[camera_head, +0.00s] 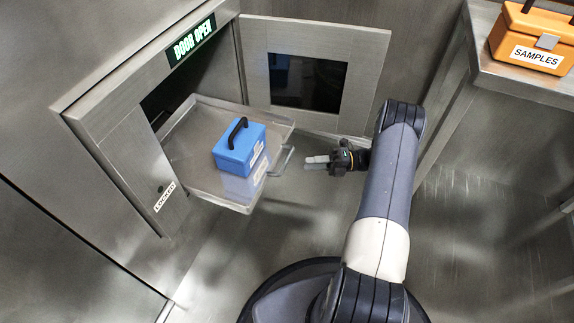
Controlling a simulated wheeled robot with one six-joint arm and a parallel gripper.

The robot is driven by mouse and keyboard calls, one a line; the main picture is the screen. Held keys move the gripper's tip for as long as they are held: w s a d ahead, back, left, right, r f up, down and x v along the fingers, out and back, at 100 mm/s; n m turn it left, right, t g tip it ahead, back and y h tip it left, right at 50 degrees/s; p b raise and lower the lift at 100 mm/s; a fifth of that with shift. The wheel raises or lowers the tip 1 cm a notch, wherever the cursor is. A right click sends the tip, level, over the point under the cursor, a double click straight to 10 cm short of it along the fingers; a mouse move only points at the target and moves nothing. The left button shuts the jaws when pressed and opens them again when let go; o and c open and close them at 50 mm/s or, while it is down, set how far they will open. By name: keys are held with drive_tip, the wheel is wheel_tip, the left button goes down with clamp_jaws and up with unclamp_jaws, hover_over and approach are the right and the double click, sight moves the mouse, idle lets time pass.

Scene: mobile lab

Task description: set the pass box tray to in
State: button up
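The pass box tray (190,135) is a metal tray pulled out of the pass box opening in the left wall. A blue box (240,147) with a black handle stands on it. The tray has a bar handle (281,161) at its front right edge. My gripper (308,163) is just to the right of this handle, pointing left at it, with a small gap visible between them. Its fingers appear close together, but I cannot tell whether they are open or shut. The gripper holds nothing that I can see.
The pass box door (369,83) with a dark window stands swung open behind the tray. A lit sign (194,40) reads "DOOR OPEN". A lower panel carries a "LOCKED" label (164,196). An orange "SAMPLES" case (533,38) sits on a metal counter (520,82) at the upper right.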

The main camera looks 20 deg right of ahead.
sight(287, 159)
drive_tip(key=a+m, duration=0.1)
drive_tip(key=a, duration=0.1)
drive_tip(key=w+a+m+t+y+b, duration=0.1)
drive_tip(key=a, duration=0.2)
drive_tip(key=w+a+r+b, duration=0.1)
drive_tip(key=a, duration=0.2)
drive_tip(key=shift+w+m+t, duration=0.2)
drive_tip(key=shift+m+t, duration=0.1)
drive_tip(key=shift+m, duration=0.1)
drive_tip(key=shift+c, duration=0.3)
clamp_jaws()
